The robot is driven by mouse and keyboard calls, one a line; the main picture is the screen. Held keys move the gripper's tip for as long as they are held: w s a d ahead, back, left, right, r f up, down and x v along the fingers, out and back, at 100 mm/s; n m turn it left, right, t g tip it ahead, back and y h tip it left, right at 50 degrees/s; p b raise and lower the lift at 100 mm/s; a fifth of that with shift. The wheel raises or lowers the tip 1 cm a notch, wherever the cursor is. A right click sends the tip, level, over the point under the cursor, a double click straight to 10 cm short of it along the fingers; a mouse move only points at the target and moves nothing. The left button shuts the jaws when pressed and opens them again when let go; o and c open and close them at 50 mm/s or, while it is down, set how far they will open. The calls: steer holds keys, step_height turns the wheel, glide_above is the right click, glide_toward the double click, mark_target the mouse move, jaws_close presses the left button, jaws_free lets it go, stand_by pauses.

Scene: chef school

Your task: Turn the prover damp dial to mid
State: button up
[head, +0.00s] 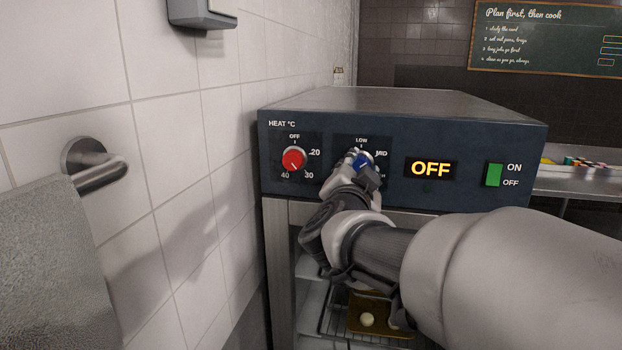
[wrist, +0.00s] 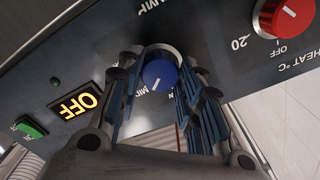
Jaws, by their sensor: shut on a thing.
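The blue damp dial (head: 363,160) is on the prover's dark front panel, right of the red heat dial. LOW shows above it and MID to its upper right; the other labels are mostly hidden by my gripper. I cannot tell exactly which label the line points to. My gripper (head: 360,164) is shut on the dial, coming from the lower right in the head view; its fingers also show in the wrist view (wrist: 161,88).
The red heat dial (head: 293,159) is close on the left. An OFF display (head: 431,169) and a green ON/OFF switch (head: 494,174) are on the right. A tiled wall with a towel rail (head: 97,172) stands at left. A tray (head: 372,321) sits inside the prover below.

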steer(key=shift+m+b, duration=0.35)
steer(key=shift+m, duration=0.35)
steer(key=o, duration=1.1)
steer(key=shift+c, duration=0.2)
steer(key=v, duration=1.2)
